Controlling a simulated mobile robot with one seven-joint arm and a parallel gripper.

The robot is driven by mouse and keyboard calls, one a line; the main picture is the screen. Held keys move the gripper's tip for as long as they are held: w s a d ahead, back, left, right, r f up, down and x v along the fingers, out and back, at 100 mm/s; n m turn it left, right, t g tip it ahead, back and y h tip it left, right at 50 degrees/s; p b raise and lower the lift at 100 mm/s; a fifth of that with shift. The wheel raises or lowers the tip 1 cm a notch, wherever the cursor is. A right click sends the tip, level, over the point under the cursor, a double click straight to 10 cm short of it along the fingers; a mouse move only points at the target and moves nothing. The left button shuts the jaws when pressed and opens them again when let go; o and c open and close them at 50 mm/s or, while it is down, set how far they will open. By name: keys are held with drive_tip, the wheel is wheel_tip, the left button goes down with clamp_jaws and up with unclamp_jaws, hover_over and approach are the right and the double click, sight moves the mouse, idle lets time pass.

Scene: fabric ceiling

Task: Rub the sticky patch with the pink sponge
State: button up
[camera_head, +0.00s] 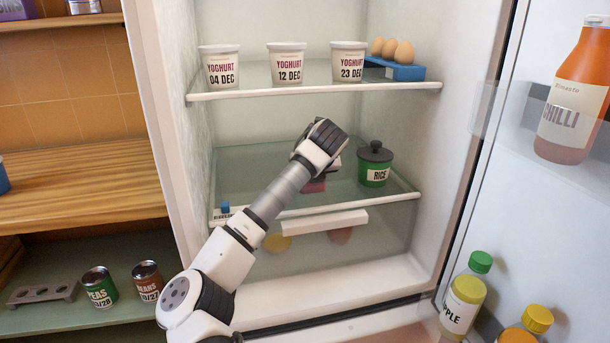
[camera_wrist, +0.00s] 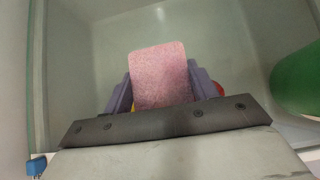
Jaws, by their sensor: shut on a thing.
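The pink sponge (camera_wrist: 161,75) is held between the two purple fingers of my gripper (camera_wrist: 162,90) in the wrist view. My gripper (camera_head: 322,150) is inside the fridge, over the middle glass shelf (camera_head: 250,165), left of the green rice pot (camera_head: 373,170). In the head view, the sponge (camera_head: 314,186) shows only in part below my gripper, close to the shelf. I cannot tell whether it touches the glass. I cannot make out a sticky patch in either view; my gripper and the sponge hide part of the shelf.
The rice pot also shows in the wrist view (camera_wrist: 298,82). A small blue-topped item (camera_head: 225,208) is at the shelf's front left. Yoghurt tubs (camera_head: 287,64) and an egg holder (camera_head: 405,72) stand on the shelf above. The open door (camera_head: 540,190) holds bottles at right.

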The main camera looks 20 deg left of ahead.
sight(314, 187)
drive_tip(key=shift+s+d+f+b, duration=0.15)
drive_tip(key=shift+s+d+b, duration=0.5)
drive_tip(key=shift+s+b, duration=0.25)
drive_tip(key=shift+s+d+f+b, duration=0.1)
drive_tip(key=shift+s+d+b, duration=0.6)
drive_tip(key=shift+s, duration=0.3)
drive_tip(key=shift+s+d+r+b, duration=0.2)
drive_tip(key=shift+s+d+b, duration=0.15)
drive_tip(key=shift+s+b, duration=0.3)
drive_tip(key=shift+r, duration=0.1)
drive_tip(key=shift+w+a, duration=0.2)
drive_tip(key=shift+w, duration=0.1)
drive_tip(key=shift+w+a+p, duration=0.15)
drive_tip(key=shift+w+a, duration=0.4)
drive_tip(key=shift+w, duration=0.25)
drive_tip(key=shift+w+a+p, duration=0.2)
drive_tip(key=shift+w+a, duration=0.3)
drive_tip(key=shift+w, duration=0.3)
drive_tip(key=shift+w+a+p, duration=0.15)
drive_tip(key=shift+w+a, duration=0.4)
drive_tip(key=shift+w, duration=0.25)
drive_tip(key=shift+w+a, duration=0.35)
drive_tip(key=shift+w, duration=0.05)
drive_tip(key=shift+f, duration=0.2)
drive_tip(key=shift+r, duration=0.1)
